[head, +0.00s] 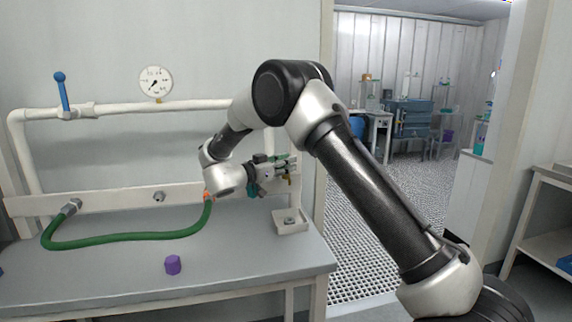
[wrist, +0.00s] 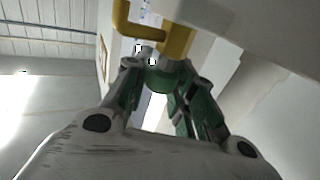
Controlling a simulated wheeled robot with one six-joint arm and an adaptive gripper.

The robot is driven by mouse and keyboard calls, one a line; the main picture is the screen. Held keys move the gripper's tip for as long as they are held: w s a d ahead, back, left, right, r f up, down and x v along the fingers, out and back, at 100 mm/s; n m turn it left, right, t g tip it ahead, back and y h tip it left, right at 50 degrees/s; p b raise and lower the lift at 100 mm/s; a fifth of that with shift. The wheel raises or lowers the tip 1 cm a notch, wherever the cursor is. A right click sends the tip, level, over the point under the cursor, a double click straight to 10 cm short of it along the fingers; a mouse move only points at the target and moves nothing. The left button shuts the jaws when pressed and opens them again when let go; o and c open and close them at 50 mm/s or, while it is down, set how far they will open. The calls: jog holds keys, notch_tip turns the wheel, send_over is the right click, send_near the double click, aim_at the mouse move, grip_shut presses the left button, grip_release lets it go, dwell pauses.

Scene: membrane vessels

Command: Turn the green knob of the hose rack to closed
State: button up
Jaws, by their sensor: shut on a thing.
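The hose rack's white pipe (head: 180,104) and white board (head: 115,199) stand along the wall at the back of the table. The fingers hide the knob's sides. In the head view the knob is mostly hidden by the gripper, and its turn position cannot be told.
A green hose (head: 130,238) runs from the left fitting to an orange end (head: 208,196) near my wrist. A blue lever (head: 62,90) and a gauge (head: 155,82) top the pipe. A purple cap (head: 173,264) and a small white tray (head: 291,229) are on the table (head: 100,272).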

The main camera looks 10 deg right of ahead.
jog(key=shift+m+g+h, duration=0.8)
jog(key=shift+m+g, duration=0.7)
jog(key=shift+g, duration=0.7)
jog(key=shift+r, duration=0.1)
jog(key=o, duration=1.1)
jog(key=shift+c, duration=0.2)
jog(key=v, duration=1.2)
jog(key=shift+w+g, duration=0.2)
jog(key=shift+g, duration=0.1)
